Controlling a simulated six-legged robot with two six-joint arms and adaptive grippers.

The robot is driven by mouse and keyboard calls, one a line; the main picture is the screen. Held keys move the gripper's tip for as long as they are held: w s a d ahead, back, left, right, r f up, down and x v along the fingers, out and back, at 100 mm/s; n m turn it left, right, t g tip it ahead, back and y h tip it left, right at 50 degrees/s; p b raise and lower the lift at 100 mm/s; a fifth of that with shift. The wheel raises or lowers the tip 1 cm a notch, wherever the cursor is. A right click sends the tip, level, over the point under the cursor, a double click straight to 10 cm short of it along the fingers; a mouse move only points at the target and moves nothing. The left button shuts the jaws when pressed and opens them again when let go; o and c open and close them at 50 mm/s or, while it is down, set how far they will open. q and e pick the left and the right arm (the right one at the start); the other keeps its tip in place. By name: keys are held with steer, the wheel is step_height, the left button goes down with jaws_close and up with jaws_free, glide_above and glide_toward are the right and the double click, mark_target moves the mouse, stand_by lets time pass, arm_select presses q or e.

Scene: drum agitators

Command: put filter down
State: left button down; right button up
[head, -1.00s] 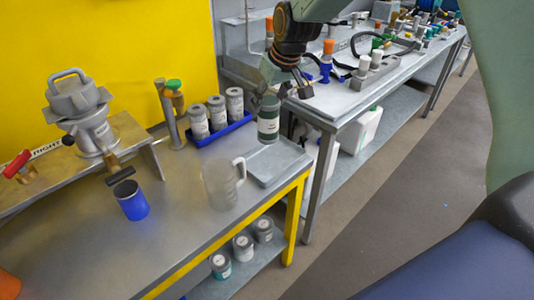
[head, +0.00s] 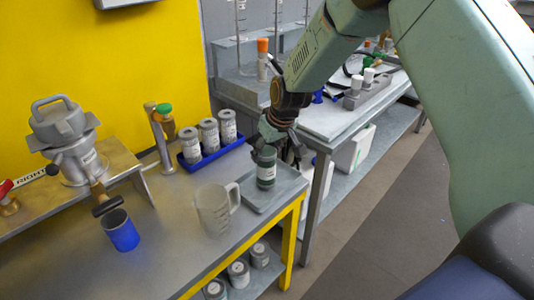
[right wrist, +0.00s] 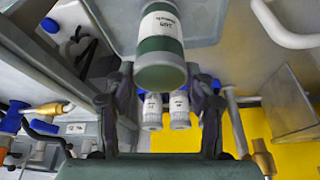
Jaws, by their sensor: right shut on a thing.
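The filter, a dark green canister (head: 266,168) with a white label, is upright in my right gripper (head: 272,150). It is over the grey tray (head: 285,190) at the right end of the near bench. Its base looks on or very close to the tray; I cannot tell whether it touches. In the right wrist view, the canister (right wrist: 162,50) shows large at the top, with my right gripper's fingers (right wrist: 160,95) on either side below it. My left gripper is not in view.
A clear jug (head: 212,210) stands just left of the tray. Three grey canisters (head: 209,136) sit in a blue tray (head: 190,166) behind. A blue cup (head: 121,231) and a metal filter housing (head: 66,140) are at left. A second bench is behind the arm.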

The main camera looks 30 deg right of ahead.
steer(key=shift+a+f, duration=0.15)
steer(key=shift+f, duration=0.2)
steer(key=shift+s+r, duration=0.25)
steer(key=shift+d, duration=0.25)
steer(key=shift+f, duration=0.2)
steer(key=o, duration=1.2)
steer(key=shift+w+f, duration=0.1)
steer(key=shift+c, duration=0.2)
steer(key=shift+o, duration=1.3)
steer(key=shift+w+a, duration=0.15)
steer(key=shift+a, duration=0.05)
steer(key=shift+o, duration=0.6)
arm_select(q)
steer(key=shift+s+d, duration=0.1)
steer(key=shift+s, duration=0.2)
arm_select(e)
steer(key=shift+s+d, duration=0.2)
steer(key=shift+s, duration=0.05)
